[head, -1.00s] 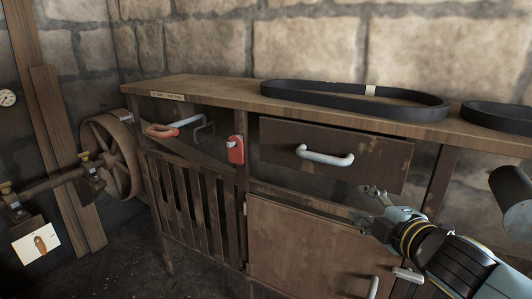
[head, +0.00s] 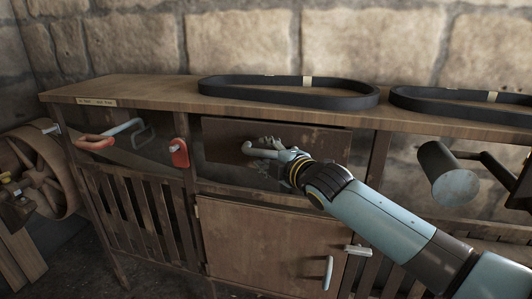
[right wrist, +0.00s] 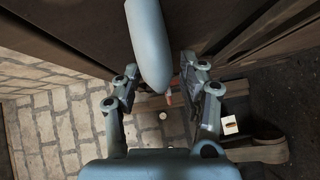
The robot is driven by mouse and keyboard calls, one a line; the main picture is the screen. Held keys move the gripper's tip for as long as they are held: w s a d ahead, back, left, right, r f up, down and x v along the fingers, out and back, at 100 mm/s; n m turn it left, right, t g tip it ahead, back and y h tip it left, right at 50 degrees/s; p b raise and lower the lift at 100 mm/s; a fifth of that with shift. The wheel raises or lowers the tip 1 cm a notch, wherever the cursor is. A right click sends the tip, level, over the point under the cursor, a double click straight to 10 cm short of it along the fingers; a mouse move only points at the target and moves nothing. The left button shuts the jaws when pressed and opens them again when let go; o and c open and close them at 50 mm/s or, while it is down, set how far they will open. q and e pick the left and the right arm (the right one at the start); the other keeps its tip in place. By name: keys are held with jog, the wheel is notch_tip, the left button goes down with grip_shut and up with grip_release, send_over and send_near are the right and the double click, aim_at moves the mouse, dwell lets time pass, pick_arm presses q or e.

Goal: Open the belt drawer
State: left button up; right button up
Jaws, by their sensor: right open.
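The drawer (head: 222,132) is a dark wooden front under the bench top, in the middle of the head view. I cannot tell whether it stands slightly out. The right gripper is open at the handle, with the arm reaching in from the right. In the right wrist view, the handle (right wrist: 150,42) runs down into the space between the two spread fingers (right wrist: 160,78). Contact with the fingers cannot be made out. My left gripper is not in view.
Black belts (head: 290,94) (head: 460,103) lie on the bench top (head: 150,88). A red tag-like lock (head: 179,153) hangs left of the drawer, beside a red-gripped handle (head: 95,141). Below is a cupboard door (head: 262,245) with its own handle (head: 328,272). A dark cylinder (head: 447,175) stands out at right.

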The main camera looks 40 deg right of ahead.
jog(key=shift+w, duration=0.15)
jog(key=shift+c, duration=0.4)
grip_shut()
